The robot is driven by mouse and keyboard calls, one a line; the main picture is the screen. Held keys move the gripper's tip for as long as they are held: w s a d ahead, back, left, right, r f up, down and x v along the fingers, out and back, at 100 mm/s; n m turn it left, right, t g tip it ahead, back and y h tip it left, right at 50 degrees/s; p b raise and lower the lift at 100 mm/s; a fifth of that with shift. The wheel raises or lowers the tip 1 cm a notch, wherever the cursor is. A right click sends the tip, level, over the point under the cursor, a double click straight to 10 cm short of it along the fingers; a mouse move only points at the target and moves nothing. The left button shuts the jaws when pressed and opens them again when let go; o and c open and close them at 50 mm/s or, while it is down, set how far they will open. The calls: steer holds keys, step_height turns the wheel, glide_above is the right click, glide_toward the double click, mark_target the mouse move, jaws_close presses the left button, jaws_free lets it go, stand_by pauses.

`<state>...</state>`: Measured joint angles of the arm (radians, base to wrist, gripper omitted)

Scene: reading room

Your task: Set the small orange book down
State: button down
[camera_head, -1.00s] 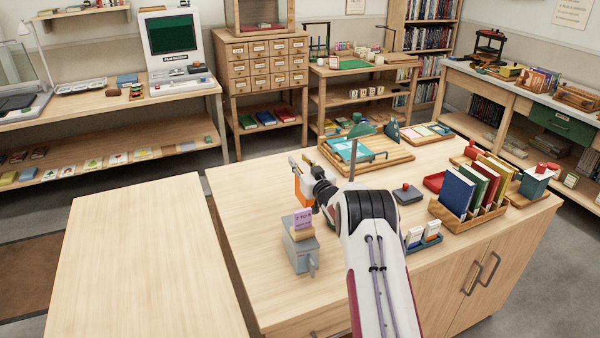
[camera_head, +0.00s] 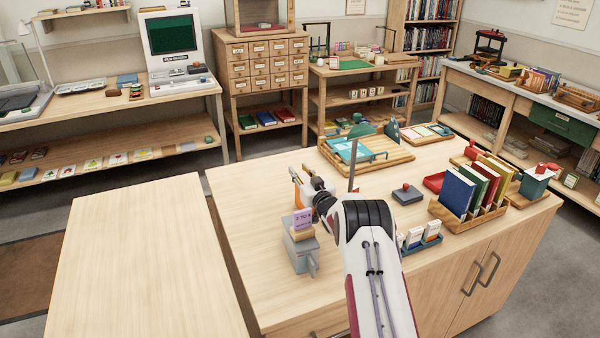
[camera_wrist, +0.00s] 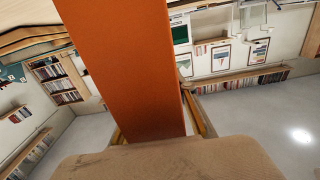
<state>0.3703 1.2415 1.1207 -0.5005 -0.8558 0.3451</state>
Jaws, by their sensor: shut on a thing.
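The small orange book (camera_wrist: 130,70) fills the middle of the wrist view and stands upright in my grip. In the head view only a strip of the orange book (camera_head: 298,198) shows, behind my wrist and a grey box. My gripper (camera_head: 304,180) is shut on the orange book over the left part of the wooden table (camera_head: 250,210). Whether the book's lower edge touches the tabletop is hidden.
A grey box (camera_head: 300,252) with a purple card (camera_head: 303,219) stands just in front of my gripper. A wooden rack of books (camera_head: 455,213), a small dark block (camera_head: 407,195) and a wooden tray (camera_head: 395,155) stand to the right and behind. The table's left side is clear.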

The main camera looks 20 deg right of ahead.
steer(key=c, duration=1.6)
jaws_free()
steer(key=shift+f, duration=0.15)
steer(key=shift+c, duration=0.2)
steer(key=shift+s, duration=0.1)
steer(key=shift+s, duration=0.1)
steer(key=s, duration=1.1)
steer(key=shift+s, duration=0.3)
steer(key=shift+r, duration=0.3)
